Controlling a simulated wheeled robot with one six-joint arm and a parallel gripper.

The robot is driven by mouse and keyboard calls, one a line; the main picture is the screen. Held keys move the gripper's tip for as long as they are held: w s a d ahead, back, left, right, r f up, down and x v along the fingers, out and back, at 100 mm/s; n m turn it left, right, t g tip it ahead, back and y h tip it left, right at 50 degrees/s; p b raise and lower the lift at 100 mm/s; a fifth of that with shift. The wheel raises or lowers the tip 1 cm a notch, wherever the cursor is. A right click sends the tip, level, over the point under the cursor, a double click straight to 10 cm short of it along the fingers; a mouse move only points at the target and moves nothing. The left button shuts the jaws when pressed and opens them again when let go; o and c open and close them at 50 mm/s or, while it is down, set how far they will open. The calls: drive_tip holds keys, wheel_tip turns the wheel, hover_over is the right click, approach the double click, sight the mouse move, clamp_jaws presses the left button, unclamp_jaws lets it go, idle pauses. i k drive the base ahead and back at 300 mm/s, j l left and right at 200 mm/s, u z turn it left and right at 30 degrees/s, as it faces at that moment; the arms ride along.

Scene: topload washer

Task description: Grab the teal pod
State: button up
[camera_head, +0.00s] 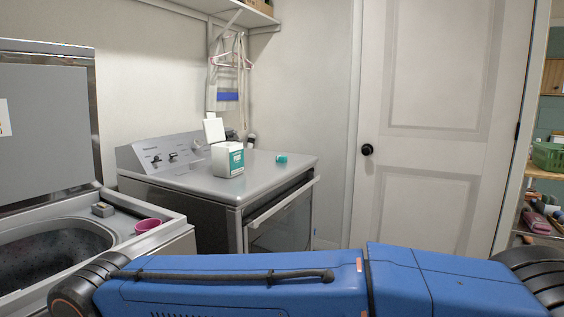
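A small teal pod (281,159) lies on the grey top of the dryer (263,177), right of a white box with a teal label (228,160). The box's lid stands open. The pod is apart from the box and nothing covers it. My blue arm crosses the bottom of the view, well in front of the dryer. My gripper is not in view.
An open topload washer (160,238) stands at the left, with a pink cup (147,226) and a small grey item (103,209) on its rim. A closed white door (425,120) is at the right. The dryer top around the pod is mostly clear.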

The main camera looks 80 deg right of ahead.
sight(280, 159)
drive_tip(key=k+l+z, duration=0.15)
drive_tip(key=l+z, duration=0.15)
drive_tip(key=l, duration=0.15)
drive_tip(key=k+l+z, duration=0.1)
drive_tip(key=l+z, duration=0.15)
drive_tip(key=l, duration=0.25)
drive_tip(key=z, duration=1.5)
